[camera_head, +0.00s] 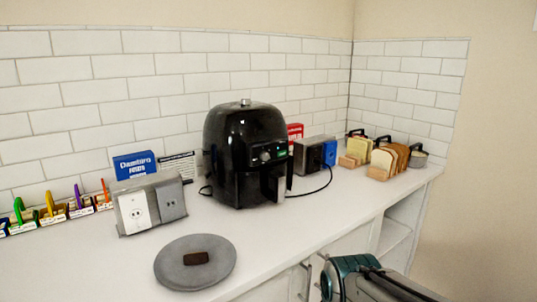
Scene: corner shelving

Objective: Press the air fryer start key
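The black air fryer (243,152) stands upright on the white counter, near the middle of the view. Its front faces right and toward me, with a dark panel that has a light knob-like spot and a small green lit area (282,152). A drawer handle (277,184) juts out below the panel. The start key is too small to make out. Part of my arm (370,283) shows at the bottom right, in front of the counter and apart from the air fryer. My gripper's fingertips are not seen.
A grey plate (167,272) with a dark brown block (196,258) lies in front of the air fryer. A grey outlet box (150,203) stands at left. A cable (318,189) runs at right. Bread-like slices in holders (388,158) stand farther right. The counter (300,222) is clear at front right.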

